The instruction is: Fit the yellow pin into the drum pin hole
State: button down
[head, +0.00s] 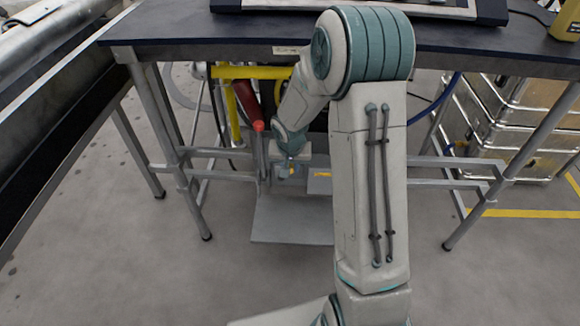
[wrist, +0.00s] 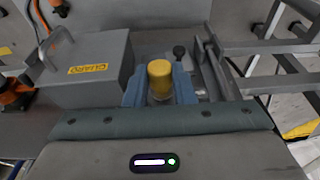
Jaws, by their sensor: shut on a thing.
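The yellow pin (wrist: 159,73) stands between the two blue fingers of my gripper (wrist: 160,90) in the wrist view, with its round top toward the camera. The gripper is shut on it. In the head view my gripper (head: 287,170) is low, beneath the dark tabletop and above a grey plate. I cannot make out the drum pin hole in either view.
A grey box with a yellow GUARD label (wrist: 88,69) stands close left of the fingers. A black knob (wrist: 179,51) and grey metal bars (wrist: 278,50) lie close at right. The dark table (head: 450,38) is above.

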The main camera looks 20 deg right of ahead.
jog(key=shift+w+d, duration=0.1)
jog(key=shift+w, duration=0.2)
jog(key=c, duration=1.1)
grip_release()
jog(key=shift+c, duration=0.2)
jog(key=shift+r, duration=0.1)
jog(key=p+v, duration=0.4)
jog(key=v, duration=0.9)
jog(key=shift+r, duration=0.3)
jog(key=shift+s, duration=0.15)
jog(key=s+r+n+p, duration=0.1)
jog(key=s+r+p, duration=0.9)
jog(key=r, duration=0.5)
jog(key=s+r+n+p, duration=0.2)
jog(key=s+r+p, duration=0.8)
jog(key=r, duration=0.6)
jog(key=shift+s+a+y+p, duration=0.35)
jog(key=shift+s+a+y, duration=0.1)
jog(key=shift+s, duration=0.7)
